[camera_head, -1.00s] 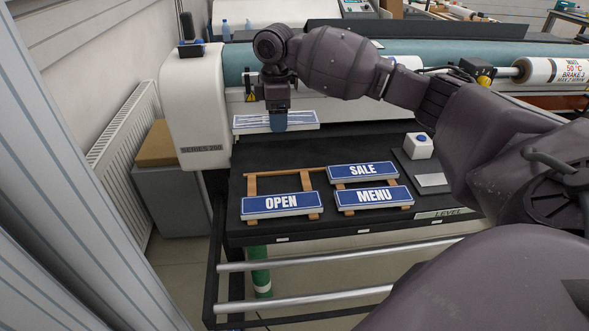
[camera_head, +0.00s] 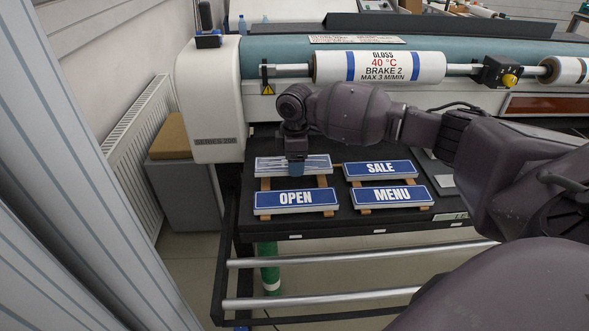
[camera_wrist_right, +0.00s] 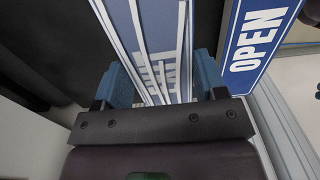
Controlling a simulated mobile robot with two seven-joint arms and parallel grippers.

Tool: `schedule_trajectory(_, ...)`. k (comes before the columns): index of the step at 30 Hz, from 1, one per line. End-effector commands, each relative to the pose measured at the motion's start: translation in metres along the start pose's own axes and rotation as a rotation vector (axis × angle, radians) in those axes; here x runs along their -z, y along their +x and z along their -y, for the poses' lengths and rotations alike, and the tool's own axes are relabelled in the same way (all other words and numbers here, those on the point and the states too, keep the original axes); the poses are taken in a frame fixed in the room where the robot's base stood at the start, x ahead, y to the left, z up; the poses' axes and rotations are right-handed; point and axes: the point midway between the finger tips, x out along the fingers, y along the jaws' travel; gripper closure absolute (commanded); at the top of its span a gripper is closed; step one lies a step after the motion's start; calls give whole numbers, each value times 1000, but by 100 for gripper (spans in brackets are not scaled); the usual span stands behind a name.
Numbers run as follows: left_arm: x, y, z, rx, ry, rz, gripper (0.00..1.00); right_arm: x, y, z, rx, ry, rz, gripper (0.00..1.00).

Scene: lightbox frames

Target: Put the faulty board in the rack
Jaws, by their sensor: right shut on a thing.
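The faulty board (camera_head: 264,163) is a pale-edged blue sign with white streaks across its face. My right gripper (camera_head: 296,168) is shut on it, and the blue fingers grip its two long edges in the right wrist view (camera_wrist_right: 160,82). The board is at the back left of the wooden rack (camera_head: 265,184), behind the OPEN board (camera_head: 295,200). I cannot tell whether it rests on the slats or hangs just above. The SALE board (camera_head: 382,170) and MENU board (camera_head: 392,195) lie on the slats to the right. My left gripper is not in view.
The rack stands on a black table (camera_head: 310,226) with metal rails (camera_head: 360,256) in front. Behind is the laminator with a GLOSS roll (camera_head: 380,67) and white end housing (camera_head: 212,105). A grey cabinet (camera_head: 187,190) stands at left. My right arm covers the table's right side.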

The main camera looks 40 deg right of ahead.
Motion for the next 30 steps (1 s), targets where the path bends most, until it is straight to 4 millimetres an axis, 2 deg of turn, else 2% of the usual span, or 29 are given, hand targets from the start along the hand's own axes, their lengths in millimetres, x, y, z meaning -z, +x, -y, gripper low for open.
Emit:
schedule_trajectory(1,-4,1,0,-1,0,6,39,0,12,0,4,1,1,60)
schedule_trajectory(5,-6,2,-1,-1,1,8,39,0,28,0,2,0,1,60)
schedule_trajectory(17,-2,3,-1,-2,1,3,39,0,31,0,0,0,-1,60)
schedule_trajectory(18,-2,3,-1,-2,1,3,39,0,31,0,0,0,0,29)
schedule_trajectory(22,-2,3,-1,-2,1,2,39,0,31,0,0,0,0,9)
schedule_trajectory(30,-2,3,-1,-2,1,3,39,0,30,0,0,0,0,9)
